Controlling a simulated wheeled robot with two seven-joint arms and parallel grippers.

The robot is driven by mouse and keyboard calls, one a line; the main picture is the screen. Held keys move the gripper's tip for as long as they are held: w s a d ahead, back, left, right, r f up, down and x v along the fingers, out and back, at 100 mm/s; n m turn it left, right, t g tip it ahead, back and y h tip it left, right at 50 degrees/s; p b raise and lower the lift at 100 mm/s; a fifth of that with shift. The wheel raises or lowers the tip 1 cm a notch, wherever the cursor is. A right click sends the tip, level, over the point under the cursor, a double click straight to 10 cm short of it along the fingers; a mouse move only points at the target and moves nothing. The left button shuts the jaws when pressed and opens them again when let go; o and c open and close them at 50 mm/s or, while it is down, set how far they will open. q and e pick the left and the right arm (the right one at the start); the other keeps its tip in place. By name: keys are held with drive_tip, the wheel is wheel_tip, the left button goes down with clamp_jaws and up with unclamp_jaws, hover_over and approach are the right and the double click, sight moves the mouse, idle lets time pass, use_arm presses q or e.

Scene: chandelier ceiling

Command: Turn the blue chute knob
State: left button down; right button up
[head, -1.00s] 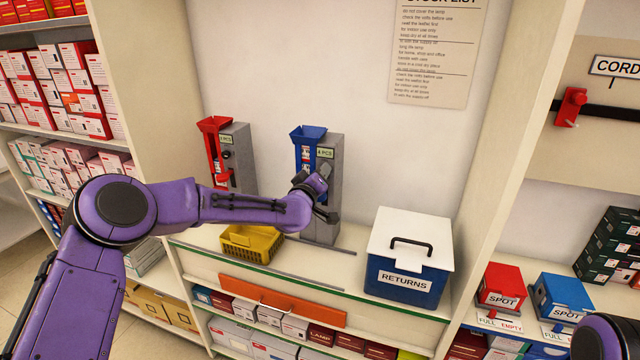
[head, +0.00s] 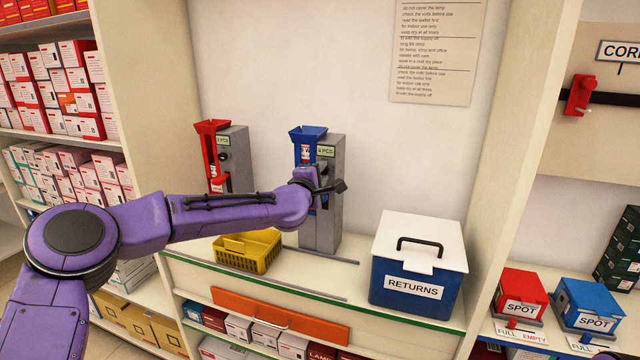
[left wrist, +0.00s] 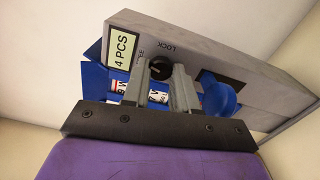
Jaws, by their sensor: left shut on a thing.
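The blue chute (head: 308,134) has a blue funnel on a tall grey body and a "4 PCS" label. It stands against the wall on the counter. Its small black knob (left wrist: 159,68) shows in the left wrist view between my grey fingers, beside the word LOCK. My left gripper (left wrist: 162,70) is shut on this knob. In the head view my left wrist covers the knob. A round blue part (left wrist: 218,98) of the chute lies to the right of the fingers in the left wrist view. My right gripper is not in view.
A red chute (head: 212,130) stands left of the blue one. A yellow basket (head: 247,252) sits in front on the counter. A blue RETURNS box (head: 413,290) with a white lid stands to the right. A side panel (head: 515,150) bounds the bay.

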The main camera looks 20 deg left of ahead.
use_arm(q)
drive_tip(key=shift+f+n+b, duration=0.1)
drive_tip(key=shift+n+b, duration=0.85)
drive_tip(key=shift+n, duration=0.45)
drive_tip(key=c, duration=0.9)
unclamp_jaws()
drive_tip(key=s+b, duration=0.1)
drive_tip(key=s, duration=0.4)
drive_tip(key=s+b, duration=0.1)
drive_tip(key=s, duration=0.4)
drive_tip(key=shift+s+a+b, duration=0.2)
drive_tip(key=shift+s+b, duration=0.1)
